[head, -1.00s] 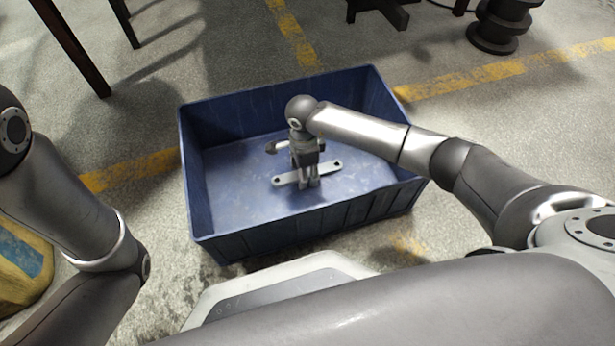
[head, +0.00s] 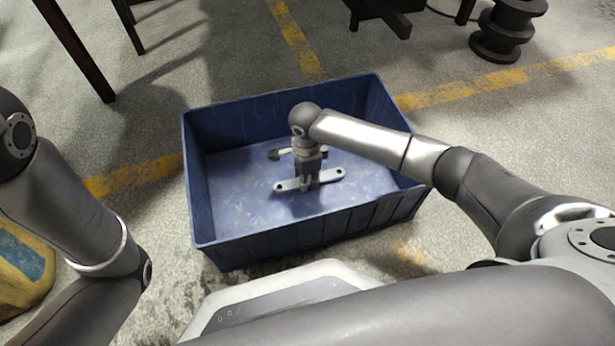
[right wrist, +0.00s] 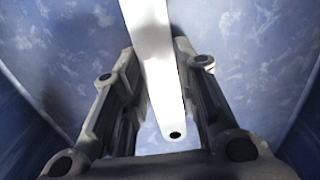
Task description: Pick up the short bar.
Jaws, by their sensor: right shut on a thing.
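The short bar (head: 290,186) is a pale metal strip with a hole near each end. It lies at or very near the floor of the blue bin; I cannot tell if there is a gap under it. My right gripper (head: 311,184) points down into the bin and is shut on the bar's middle, which it partly hides. In the right wrist view the bar (right wrist: 155,40) runs lengthwise between the two fingers (right wrist: 158,72), one holed end towards the camera. My left arm shows at the left, but its gripper is out of view.
The blue bin (head: 222,247) has raised walls all around the bar. A small dark-ended part (head: 274,154) shows beside my right wrist; I cannot tell what it is. A dark spool (head: 507,30) and dark furniture legs (head: 75,48) stand farther off.

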